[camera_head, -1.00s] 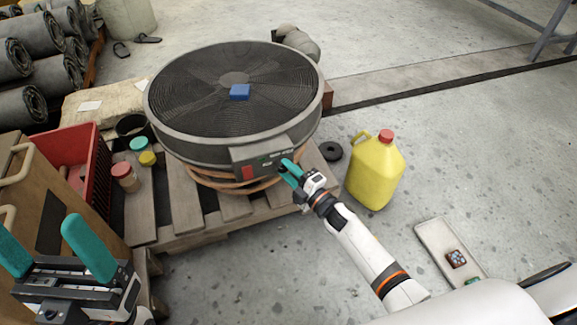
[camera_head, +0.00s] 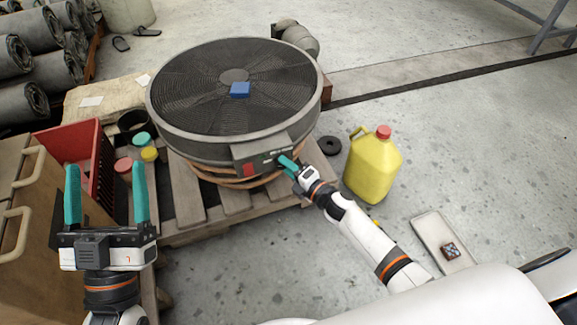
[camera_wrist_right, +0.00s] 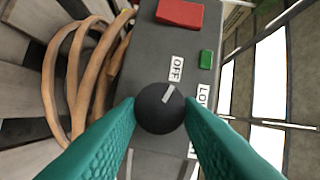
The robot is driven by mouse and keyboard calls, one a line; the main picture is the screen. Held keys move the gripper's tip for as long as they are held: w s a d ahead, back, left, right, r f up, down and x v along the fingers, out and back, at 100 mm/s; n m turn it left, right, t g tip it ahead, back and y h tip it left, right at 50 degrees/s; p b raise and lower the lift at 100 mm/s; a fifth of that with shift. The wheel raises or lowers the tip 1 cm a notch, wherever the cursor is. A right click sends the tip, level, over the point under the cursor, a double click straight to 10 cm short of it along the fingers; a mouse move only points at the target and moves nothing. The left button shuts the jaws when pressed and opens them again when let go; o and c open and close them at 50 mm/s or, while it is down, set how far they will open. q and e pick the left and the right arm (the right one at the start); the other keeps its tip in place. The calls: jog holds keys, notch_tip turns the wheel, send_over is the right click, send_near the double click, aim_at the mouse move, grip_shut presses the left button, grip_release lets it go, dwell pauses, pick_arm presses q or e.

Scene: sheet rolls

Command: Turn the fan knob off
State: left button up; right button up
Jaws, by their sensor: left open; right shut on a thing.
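The large round fan (camera_head: 205,110) lies flat on a wooden pallet, with a control box (camera_head: 262,155) on its front right side. My right gripper (camera_head: 284,162) is at that box. In the right wrist view its teal fingers (camera_wrist_right: 160,112) are shut on the round black knob (camera_wrist_right: 155,118), one on each side. The knob's pale pointer line tilts up and right, just right of the OFF label (camera_wrist_right: 177,68). The LOW label (camera_wrist_right: 202,97) is farther right, partly hidden by a finger. My left gripper (camera_head: 105,200) is open and empty at the left, away from the fan.
A red switch (camera_wrist_right: 180,12) and a green light (camera_wrist_right: 206,59) are on the box. An orange-brown hose (camera_wrist_right: 75,75) is coiled beside it. A yellow jug (camera_head: 372,170) stands right of the pallet. A red crate (camera_head: 75,145) and jars (camera_head: 142,150) are at the left.

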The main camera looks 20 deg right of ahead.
jog(key=o, duration=1)
pick_arm(q)
notch_tip(320, 180, down, 10)
jog(key=w+g+y+p, duration=0.2)
jog(key=g+p, duration=0.1)
jog(key=g, duration=0.4)
jog(key=shift+w+a+g+y, duration=0.3)
jog(key=shift+w+a, duration=0.05)
jog(key=shift+a, duration=0.1)
pick_arm(e)
jog(key=shift+v, duration=6.05)
jog(key=shift+r, duration=0.1)
